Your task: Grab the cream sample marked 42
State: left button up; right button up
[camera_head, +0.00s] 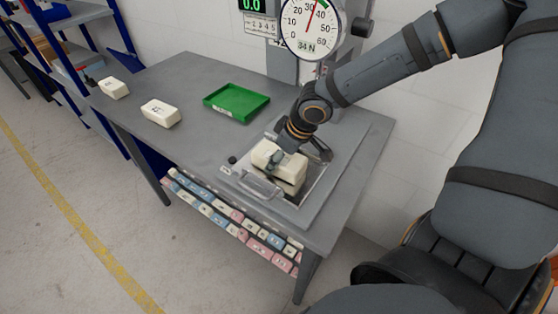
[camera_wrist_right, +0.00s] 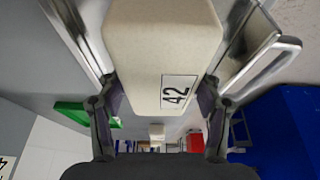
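The cream sample marked 42 (camera_wrist_right: 160,50) is a pale block in the right wrist view, its label facing the camera. In the head view it (camera_head: 291,178) is at the metal plate of the test stand. My right gripper (camera_head: 283,160) reaches down over it, one finger crossing in front. In the wrist view the right gripper's fingers (camera_wrist_right: 160,97) lie against both sides of the block, with no clear gap. I cannot tell whether the block rests on the plate or is slightly above it. My left gripper is not in view.
A green tray (camera_head: 237,102) and two cream blocks, one nearer (camera_head: 161,113) and one farther (camera_head: 114,88), are on the grey table (camera_head: 190,75). The dial gauge (camera_head: 313,30) stands behind my right gripper. A metal handle (camera_head: 258,186) sits in front of the sample. Coloured blocks fill the shelf below.

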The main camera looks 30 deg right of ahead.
jog(key=shift+c, duration=0.4)
jog(key=shift+r, duration=0.25)
notch_tip(320, 180, up, 2)
jog(key=shift+w+r+p, duration=0.1)
jog(key=shift+r+p, duration=0.05)
jog(key=shift+p, duration=0.15)
jog(key=s+r, duration=0.2)
jog(key=r, duration=0.1)
jog(key=s+r, duration=0.1)
jog(key=shift+s+a+r, duration=0.3)
jog(key=shift+s+a, duration=0.1)
jog(key=s+a+r+b, duration=0.1)
jog(key=s+r+b, duration=0.4)
jog(key=s+b, duration=0.5)
jog(key=shift+s+r, duration=0.15)
jog(key=shift+r, duration=0.15)
jog(key=shift+a, duration=0.1)
